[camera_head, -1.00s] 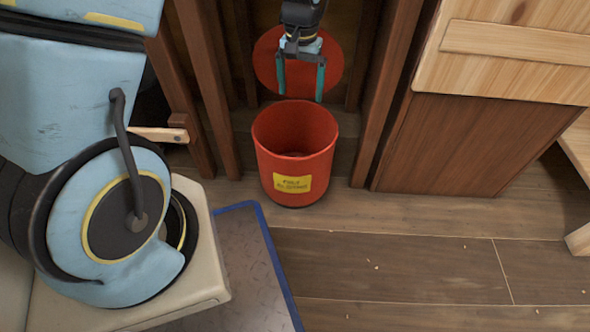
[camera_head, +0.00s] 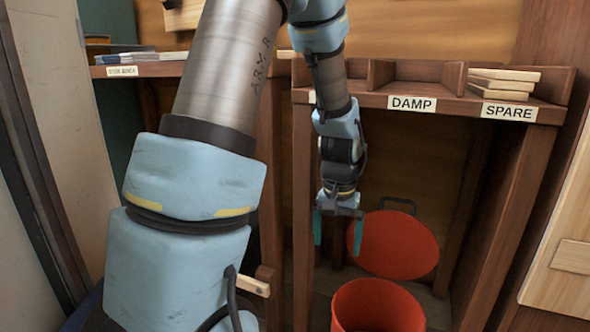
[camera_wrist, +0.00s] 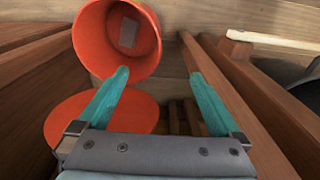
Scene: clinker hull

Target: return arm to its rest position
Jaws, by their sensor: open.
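My gripper (camera_head: 337,230) hangs from my raised blue and grey arm with its teal fingers pointing down. The fingers are spread and nothing shows between them. In the head view it is up and left of the red bucket (camera_head: 378,306), in front of the shelf bay. In the wrist view the open fingers (camera_wrist: 160,96) point toward the red bucket (camera_wrist: 92,38), which shows its inside with a grey patch. The bucket stands on the floor, cut off by the lower edge of the head view.
A round red lid (camera_head: 393,245) with a dark handle leans behind the bucket. Wooden shelves carry DAMP (camera_head: 412,103) and SPARE (camera_head: 509,112) labels, with pale wood pieces (camera_head: 503,82) on the right. Brown posts (camera_head: 302,200) flank the bay closely. A pale wood stick (camera_head: 252,283) juts out at lower left.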

